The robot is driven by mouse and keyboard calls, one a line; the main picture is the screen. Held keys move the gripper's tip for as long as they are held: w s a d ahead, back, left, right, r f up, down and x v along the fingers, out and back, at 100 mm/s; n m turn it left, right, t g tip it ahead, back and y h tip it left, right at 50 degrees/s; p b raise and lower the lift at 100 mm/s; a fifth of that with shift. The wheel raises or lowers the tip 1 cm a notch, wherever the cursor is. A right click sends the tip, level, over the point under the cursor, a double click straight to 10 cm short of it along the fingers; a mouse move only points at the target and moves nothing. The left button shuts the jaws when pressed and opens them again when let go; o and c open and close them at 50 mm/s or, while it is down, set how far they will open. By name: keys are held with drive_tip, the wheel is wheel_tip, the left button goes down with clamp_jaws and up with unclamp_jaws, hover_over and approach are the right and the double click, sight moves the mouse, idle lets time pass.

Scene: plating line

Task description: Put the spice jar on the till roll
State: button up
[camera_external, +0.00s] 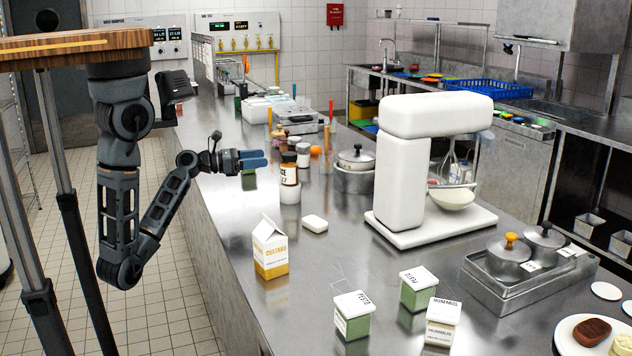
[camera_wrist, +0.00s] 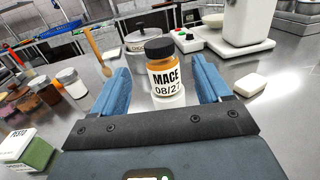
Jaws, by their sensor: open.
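The spice jar (camera_external: 289,174), with a black lid, orange-brown contents and a white label, stands upright on top of the white till roll (camera_external: 290,195). In the wrist view the jar (camera_wrist: 161,72) reads MACE 08/27, and a little of the white roll (camera_wrist: 173,101) shows beneath it. My gripper (camera_external: 258,159) is open and empty, to the left of the jar in the external view and apart from it. In the wrist view my blue fingers (camera_wrist: 163,85) stand wide on either side of the jar, with clear gaps.
A white block (camera_external: 314,223) and a carton (camera_external: 270,248) stand nearer on the steel counter. Several jars (camera_external: 303,155) and a lidded pot (camera_external: 356,160) are behind the till roll. A white mixer (camera_external: 402,220) stands to the right. A green-and-white box (camera_wrist: 28,150) is at the wrist view's lower left.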

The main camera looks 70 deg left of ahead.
drive_tip(key=s+d+n+t+h, duration=0.2)
drive_tip(key=s+d+n+h, duration=0.25)
drive_tip(key=d, duration=0.55)
drive_tip(key=s+d+f+n+y, duration=0.1)
drive_tip(key=s+n+y, duration=0.1)
drive_tip(key=n, duration=0.5)
drive_tip(key=s+d+f+n+y, duration=0.1)
drive_tip(key=s+f+n+y, duration=0.1)
drive_tip(key=s+n, duration=0.3)
drive_tip(key=s+f+n+y, duration=0.2)
drive_tip(key=s+n, duration=0.1)
drive_tip(key=n, duration=0.7)
drive_tip(key=shift+s+d+f+t, duration=0.15)
drive_tip(key=shift+d+t, duration=0.15)
drive_tip(key=shift+d, duration=0.1)
drive_tip(key=s+d+f+n+g+y, duration=0.1)
drive_tip(key=s+f+n+g, duration=0.4)
drive_tip(key=s+f+n, duration=0.3)
drive_tip(key=s+n, duration=0.1)
drive_tip(key=n, duration=0.2)
drive_tip(key=shift+s+f+g, duration=0.15)
drive_tip(key=shift+f+g, duration=0.1)
drive_tip(key=shift+g, duration=0.05)
